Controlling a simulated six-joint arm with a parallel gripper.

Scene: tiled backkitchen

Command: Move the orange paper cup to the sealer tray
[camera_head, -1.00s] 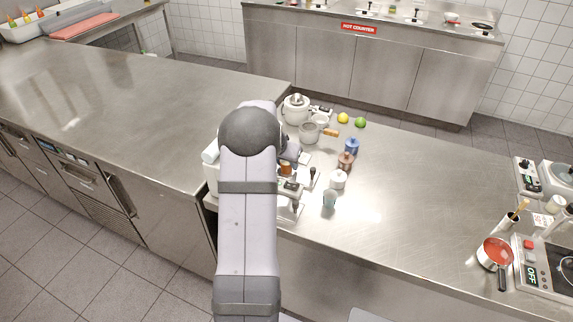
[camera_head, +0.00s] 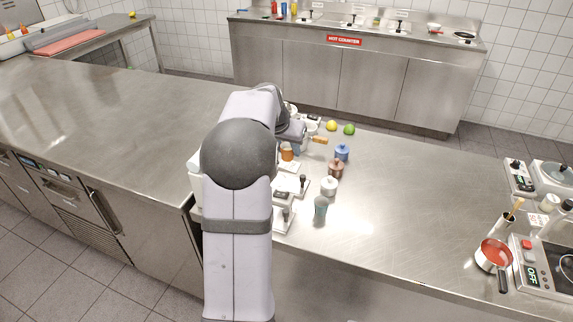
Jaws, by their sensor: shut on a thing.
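The orange paper cup (camera_head: 287,153) shows just right of my large grey arm joint, near the left part of the counter. My gripper (camera_head: 288,143) is shut on it; the fingers are small and partly hidden by my arm. The cup appears upright. Just below it in the picture is a small pale flat piece (camera_head: 291,166), and whether the cup touches it I cannot tell. Pale equipment with black-knobbed levers (camera_head: 284,213) stands closer to the front edge, partly behind my arm. Which part of it is the sealer tray is not clear.
Right of the gripper stand a blue jar (camera_head: 342,152), a brown jar (camera_head: 335,169), a white jar (camera_head: 329,186) and a pale cup (camera_head: 320,207). A yellow fruit (camera_head: 331,126) and a green fruit (camera_head: 349,129) lie behind. The middle of the counter (camera_head: 420,205) is clear.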

